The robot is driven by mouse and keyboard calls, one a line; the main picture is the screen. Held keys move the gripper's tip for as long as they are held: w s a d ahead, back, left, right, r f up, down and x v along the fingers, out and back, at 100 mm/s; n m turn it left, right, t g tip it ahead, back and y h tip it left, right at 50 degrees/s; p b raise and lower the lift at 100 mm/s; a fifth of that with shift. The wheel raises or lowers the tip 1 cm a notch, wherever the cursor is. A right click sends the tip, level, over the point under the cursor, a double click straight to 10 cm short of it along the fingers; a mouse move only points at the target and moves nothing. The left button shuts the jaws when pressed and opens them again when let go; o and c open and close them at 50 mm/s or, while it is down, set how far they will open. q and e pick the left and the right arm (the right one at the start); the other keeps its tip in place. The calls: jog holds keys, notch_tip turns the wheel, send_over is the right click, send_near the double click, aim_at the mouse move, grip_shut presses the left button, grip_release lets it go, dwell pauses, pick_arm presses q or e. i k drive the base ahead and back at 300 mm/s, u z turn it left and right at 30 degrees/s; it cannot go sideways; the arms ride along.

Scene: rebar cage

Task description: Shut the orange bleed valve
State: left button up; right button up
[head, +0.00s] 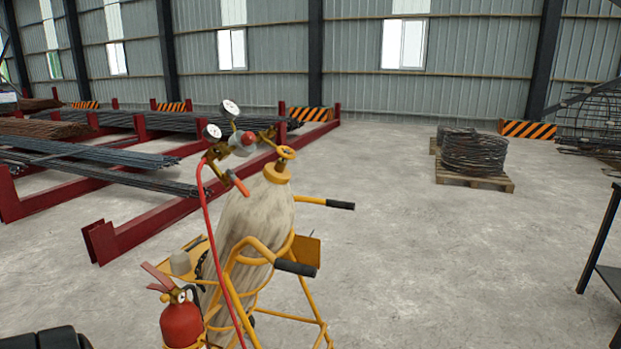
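A gas cylinder (252,225) stands tilted in a yellow cart, with a regulator (242,140) and two round gauges at its top. Below the regulator, a small brass valve body carries an orange lever (238,183), which looks like the orange bleed valve. The lever slants down to the right, close to the cylinder's shoulder. A red hose (205,215) runs down from beside it. A yellow handwheel (286,152) sits on the cylinder's neck. Neither of my grippers is in view, so nothing is seen touching the valve.
The cart's black-gripped handles (296,267) stick out to the right. A red fire extinguisher (182,324) hangs at the cart's lower left. Red racks with rebar (100,155) stand behind on the left. The concrete floor to the right is clear up to a pallet of coiled wire (473,155).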

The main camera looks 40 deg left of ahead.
aim_at(239, 185)
jog(key=u, duration=0.55)
jog(key=i, duration=1.15)
jog(key=u, duration=1)
